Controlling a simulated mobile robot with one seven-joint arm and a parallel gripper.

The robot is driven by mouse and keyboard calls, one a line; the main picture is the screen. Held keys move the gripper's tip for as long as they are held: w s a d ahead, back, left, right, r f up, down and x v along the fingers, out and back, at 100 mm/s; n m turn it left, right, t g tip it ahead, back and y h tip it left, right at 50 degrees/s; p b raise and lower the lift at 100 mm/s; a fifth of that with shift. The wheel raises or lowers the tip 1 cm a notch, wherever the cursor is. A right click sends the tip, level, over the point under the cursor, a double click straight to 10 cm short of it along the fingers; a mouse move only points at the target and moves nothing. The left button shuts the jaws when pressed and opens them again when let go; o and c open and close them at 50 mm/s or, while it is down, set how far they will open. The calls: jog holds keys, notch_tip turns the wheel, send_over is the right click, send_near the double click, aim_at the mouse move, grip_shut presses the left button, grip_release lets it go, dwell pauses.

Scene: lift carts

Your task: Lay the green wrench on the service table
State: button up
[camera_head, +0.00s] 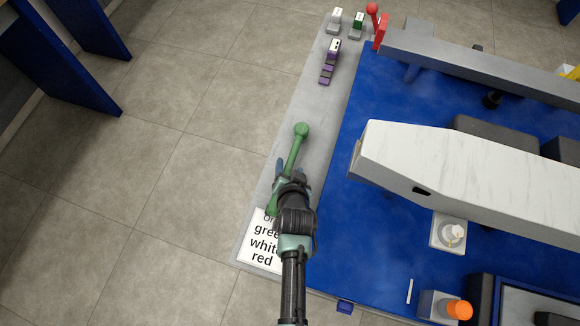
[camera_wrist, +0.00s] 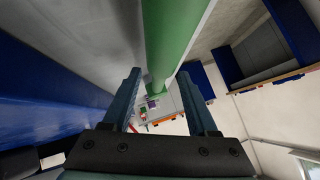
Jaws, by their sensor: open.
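The green wrench (camera_head: 296,148) is over the grey strip along the left edge of the blue surface in the head view. Its round end points away from my arm, and its other end shows left of my wrist. I cannot tell whether it rests on the strip or hangs just above it. My gripper (camera_head: 292,172) is at the wrench's middle, which it partly hides. In the wrist view the green wrench (camera_wrist: 172,40) runs between the two parted fingers of my gripper (camera_wrist: 159,80). No finger clearly presses on it. I cannot tell which surface is the service table.
A printed sheet (camera_head: 262,247) lies at the strip's near end. A white beam (camera_head: 450,170) stands right of my gripper over the blue surface (camera_head: 350,220). The floor at left is clear.

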jog(key=shift+s+f, duration=0.15)
jog(key=p+v, duration=0.1)
jog(key=v, duration=1.2)
jog(key=shift+p, duration=0.35)
